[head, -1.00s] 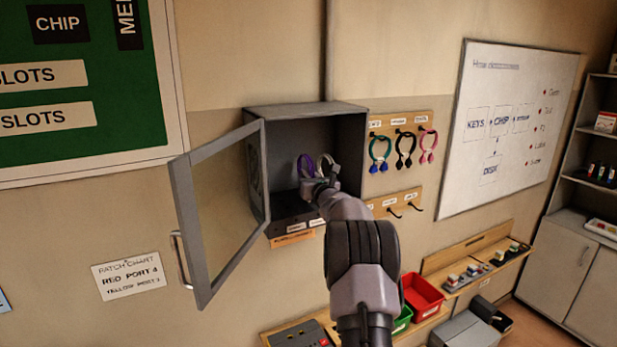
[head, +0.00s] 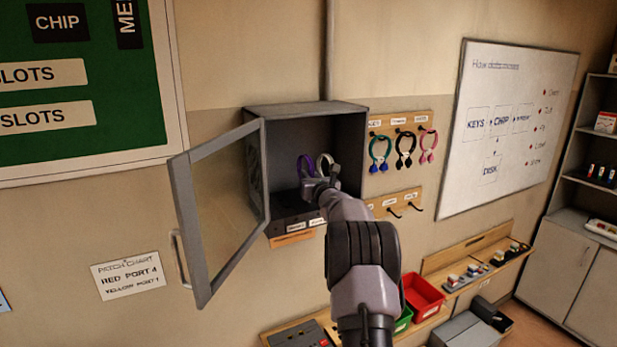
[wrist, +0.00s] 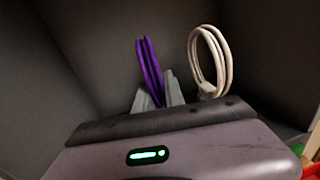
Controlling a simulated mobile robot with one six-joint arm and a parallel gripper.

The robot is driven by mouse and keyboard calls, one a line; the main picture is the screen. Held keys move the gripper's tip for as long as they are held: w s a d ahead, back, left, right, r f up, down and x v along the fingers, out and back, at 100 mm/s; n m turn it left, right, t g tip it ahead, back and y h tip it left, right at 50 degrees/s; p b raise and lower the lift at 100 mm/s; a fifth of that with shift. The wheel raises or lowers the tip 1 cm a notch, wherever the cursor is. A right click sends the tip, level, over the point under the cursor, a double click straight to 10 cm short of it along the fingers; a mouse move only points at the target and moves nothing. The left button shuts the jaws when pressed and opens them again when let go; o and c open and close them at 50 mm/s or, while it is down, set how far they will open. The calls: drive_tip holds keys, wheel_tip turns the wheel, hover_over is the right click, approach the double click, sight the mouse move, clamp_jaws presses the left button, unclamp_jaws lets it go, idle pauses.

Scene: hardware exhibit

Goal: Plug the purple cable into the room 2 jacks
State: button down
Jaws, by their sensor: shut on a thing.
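The purple cable (wrist: 150,65) stands up as a narrow loop between the fingers of my gripper (wrist: 157,93) in the wrist view. The gripper is shut on it. In the head view the purple cable (head: 300,166) shows as a loop inside the open grey wall cabinet (head: 305,109), with my gripper (head: 309,187) just below it. The cable's plugs are hidden. Labelled sockets or plates (head: 297,226) show on the dark block at the cabinet's bottom. Their writing is too small to read, so I cannot tell which are the room 2 jacks.
A white looped cable (wrist: 224,62) is close right of the purple one. The cabinet's glass door (head: 190,232) stands open to the left. Teal, black and pink cables hang on a peg board (head: 427,124) at the right. A red bin (head: 424,294) is below.

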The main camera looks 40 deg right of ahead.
drive_tip(key=shift+f+b, duration=0.25)
drive_tip(key=shift+b, duration=0.15)
idle(0.4)
drive_tip(key=c, duration=1.3)
unclamp_jaws()
drive_tip(key=shift+c, duration=0.2)
drive_tip(key=o, duration=0.6)
drive_tip(key=shift+o, duration=0.2)
